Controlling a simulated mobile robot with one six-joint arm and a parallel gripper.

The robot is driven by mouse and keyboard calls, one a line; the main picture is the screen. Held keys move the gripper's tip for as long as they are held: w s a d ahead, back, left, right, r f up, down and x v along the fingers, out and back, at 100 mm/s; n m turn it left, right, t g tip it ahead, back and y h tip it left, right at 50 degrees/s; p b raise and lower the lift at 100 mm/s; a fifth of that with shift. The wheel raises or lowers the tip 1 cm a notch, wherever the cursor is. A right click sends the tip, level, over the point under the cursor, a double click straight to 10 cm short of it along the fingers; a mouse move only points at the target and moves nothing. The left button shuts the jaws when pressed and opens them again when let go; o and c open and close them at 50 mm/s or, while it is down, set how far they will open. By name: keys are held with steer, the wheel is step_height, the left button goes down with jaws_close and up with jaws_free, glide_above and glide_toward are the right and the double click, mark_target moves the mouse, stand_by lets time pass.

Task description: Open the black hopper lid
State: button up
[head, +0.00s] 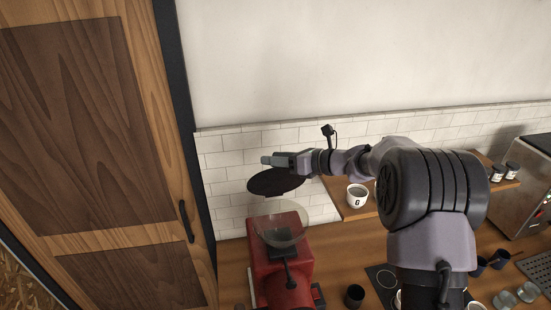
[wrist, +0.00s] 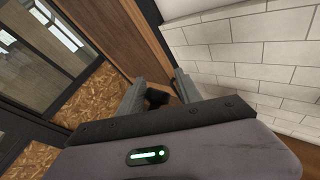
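The black hopper lid (head: 272,184) shows in the head view as a dark disc above and behind the clear hopper (head: 281,226), raised off its rim. The hopper sits on a red grinder (head: 262,275), and its mouth looks uncovered. My gripper (head: 267,160) is at the lid's upper edge and overlaps it in the picture; I cannot tell whether they touch. In the wrist view my gripper's (wrist: 158,92) two fingers stand apart. A small dark shape (wrist: 156,98) shows between them; I cannot tell what it is or whether it is gripped.
A dark cup (head: 354,295) stands on the counter near the grinder. A tiled wall (head: 230,158) is close behind, and a wooden door (head: 150,180) is at the left. A steel machine (head: 520,190) stands far right.

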steer(key=shift+o, duration=1.1)
steer(key=shift+w+f, duration=0.2)
steer(key=shift+f, duration=0.1)
steer(key=shift+w+a+r, duration=0.1)
steer(key=shift+a, duration=0.05)
steer(key=shift+d, duration=0.4)
steer(key=b+v, duration=0.4)
steer(key=v, duration=1.2)
steer(key=shift+d+r, duration=0.25)
steer(key=shift+r, duration=0.05)
